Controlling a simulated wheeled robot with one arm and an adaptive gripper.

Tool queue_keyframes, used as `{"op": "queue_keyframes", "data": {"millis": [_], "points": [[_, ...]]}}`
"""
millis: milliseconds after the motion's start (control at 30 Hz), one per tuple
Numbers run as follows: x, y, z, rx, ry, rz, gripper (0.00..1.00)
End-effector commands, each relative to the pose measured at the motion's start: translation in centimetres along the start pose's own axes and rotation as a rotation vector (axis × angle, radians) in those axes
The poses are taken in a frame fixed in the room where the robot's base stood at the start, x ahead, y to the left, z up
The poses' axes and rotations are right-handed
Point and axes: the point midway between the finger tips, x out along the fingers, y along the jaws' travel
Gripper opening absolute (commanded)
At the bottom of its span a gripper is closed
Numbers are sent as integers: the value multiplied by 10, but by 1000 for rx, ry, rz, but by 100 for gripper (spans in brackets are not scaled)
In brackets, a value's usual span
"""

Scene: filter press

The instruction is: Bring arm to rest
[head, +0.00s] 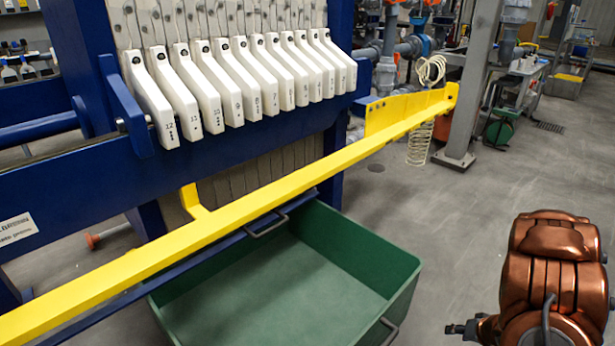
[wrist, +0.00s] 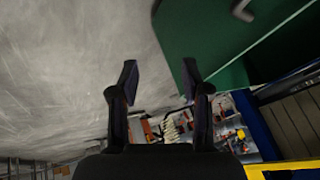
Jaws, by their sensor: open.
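In the head view my arm (head: 555,270) is copper coloured and folded at the lower right, apart from the press and the green bin. My gripper (head: 462,328) shows only in small part at the arm's lower left. In the wrist view my gripper (wrist: 160,85) has its two dark fingers spread apart. Nothing is between them. The green bin (wrist: 215,35) and its handle show beyond the fingers at the upper right.
The blue filter press (head: 60,180) carries a row of numbered white plate handles (head: 235,85). A long yellow bar (head: 220,222) crosses in front of it. The empty green bin (head: 375,255) stands below. Grey floor (head: 470,215) is clear between bin and arm. A grey post (head: 470,90) stands behind.

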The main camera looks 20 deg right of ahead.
Motion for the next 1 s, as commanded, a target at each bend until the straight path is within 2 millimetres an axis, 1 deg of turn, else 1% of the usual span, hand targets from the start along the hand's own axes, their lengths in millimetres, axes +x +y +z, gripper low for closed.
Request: {"op": "queue_keyframes", "data": {"millis": [33,167,200,267,333,500,567,600,667,733,867,1000], "points": [[-18,-4,-21,-37,9,49,47],[-51,-7,-56,-111,14,185,47],[-62,-10,-67,-133,17,222,47],[-79,-14,-81,-158,17,278,47],[-100,-22,-98,-185,21,340,47],[-153,-48,-130,-235,19,466,47],[-171,-59,-139,-246,17,502,47],[-184,-67,-144,-252,14,526,47],[-202,-80,-148,-260,6,556,47],[-224,-96,-153,-267,-2,586,47],[-263,-128,-152,-272,-33,626,47],[-302,-165,-144,-277,-74,644,47]]}}
